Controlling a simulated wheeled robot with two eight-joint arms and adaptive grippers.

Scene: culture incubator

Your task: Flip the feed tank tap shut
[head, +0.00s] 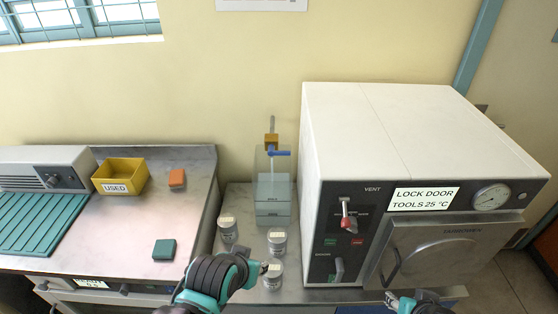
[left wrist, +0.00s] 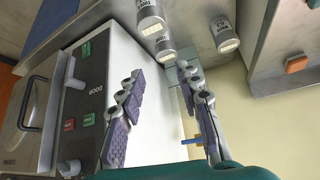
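The feed tank (head: 273,205) is a clear greenish box standing against the wall, left of the white incubator. Its tap has a blue lever (head: 280,153) lying crosswise near the top, below a brass block (head: 271,139). In the left wrist view the blue lever (left wrist: 192,141) shows beside one finger, which hides much of the tank. My left gripper (left wrist: 161,74) is open with nothing between its purple-padded fingers. In the head view my left gripper (head: 256,264) is in front of and below the tank, apart from the tap. My right gripper (head: 408,302) is at the bottom edge, its fingers unclear.
Several labelled metal jars, such as one jar (head: 228,229), stand in front of the tank. The white incubator (head: 400,130) blocks the right side. A yellow USED bin (head: 121,176), an orange block (head: 177,178) and a teal block (head: 164,249) are on the left bench.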

